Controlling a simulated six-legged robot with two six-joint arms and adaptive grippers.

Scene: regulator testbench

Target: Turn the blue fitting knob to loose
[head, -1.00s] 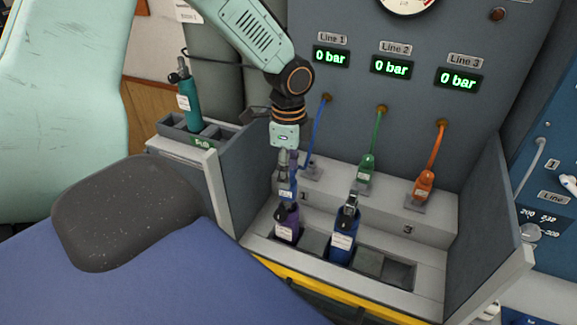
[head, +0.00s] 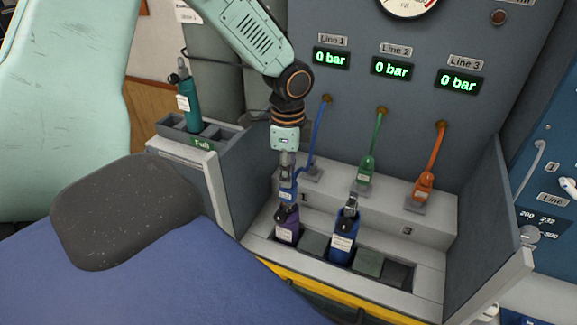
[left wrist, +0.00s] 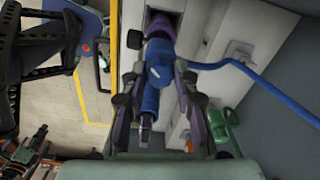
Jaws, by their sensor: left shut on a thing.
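The blue fitting (head: 287,193) is on the end of the Line 1 blue hose (head: 317,140). It meets the top of the purple bottle (head: 287,226) in the front rack. My left gripper (head: 287,176) comes down from above and is shut on the fitting. In the left wrist view, the blue fitting (left wrist: 158,65) lies between the two fingers of the left gripper (left wrist: 160,85), and the blue hose (left wrist: 245,70) leaves it to the right. The knob cannot be told apart from the fitting body, and its setting is not readable.
A dark blue bottle (head: 344,235) stands just right of the purple one. The green fitting (head: 367,170) and orange fitting (head: 424,186) rest on the ledge behind. A teal bottle (head: 188,103) stands in the left side tray. All three displays read 0 bar.

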